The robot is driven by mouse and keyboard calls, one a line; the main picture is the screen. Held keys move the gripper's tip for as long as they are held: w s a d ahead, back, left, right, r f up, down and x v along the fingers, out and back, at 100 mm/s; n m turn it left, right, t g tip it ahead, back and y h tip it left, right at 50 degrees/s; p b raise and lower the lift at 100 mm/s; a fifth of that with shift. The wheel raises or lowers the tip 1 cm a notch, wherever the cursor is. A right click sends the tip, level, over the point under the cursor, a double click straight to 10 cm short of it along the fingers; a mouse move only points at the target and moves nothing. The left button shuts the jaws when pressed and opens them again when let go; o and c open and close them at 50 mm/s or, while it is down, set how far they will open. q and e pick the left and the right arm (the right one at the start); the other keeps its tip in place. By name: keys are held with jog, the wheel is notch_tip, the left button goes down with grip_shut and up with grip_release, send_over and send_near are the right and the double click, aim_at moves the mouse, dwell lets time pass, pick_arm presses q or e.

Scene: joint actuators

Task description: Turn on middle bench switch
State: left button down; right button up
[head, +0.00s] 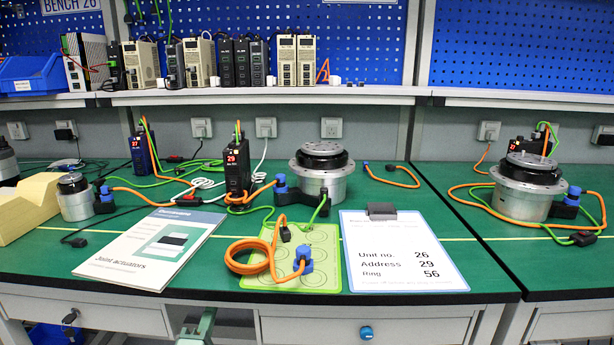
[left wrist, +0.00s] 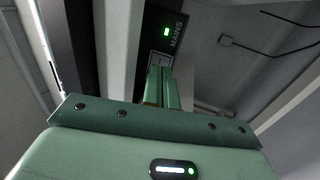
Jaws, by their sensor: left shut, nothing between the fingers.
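In the left wrist view a dark panel marked MAINS (left wrist: 172,38) sits under the bench, with a small lit green lamp on it. A grey switch part (left wrist: 160,58) shows on the panel just beyond my fingertips, partly hidden by them. My left gripper (left wrist: 162,74) is shut and empty, its green fingers together and pointing at the panel. I cannot tell whether the fingertips touch the switch. In the head view green parts of my left arm (head: 200,325) show below the front edge of the bench. My right gripper is not in view.
The green bench top (head: 400,245) carries actuators, drives, cables, a booklet (head: 150,250) and a clipboard (head: 405,250). Drawers (head: 365,331) hang under its front edge. In the left wrist view a pale post (left wrist: 125,50) stands left of the panel, and a cable runs at right.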

pick_arm(q)
jog(key=p+v, duration=0.1)
jog(key=v, duration=0.5)
jog(key=shift+s+p, duration=0.35)
jog(key=shift+p, duration=0.05)
jog(key=shift+f, duration=0.1)
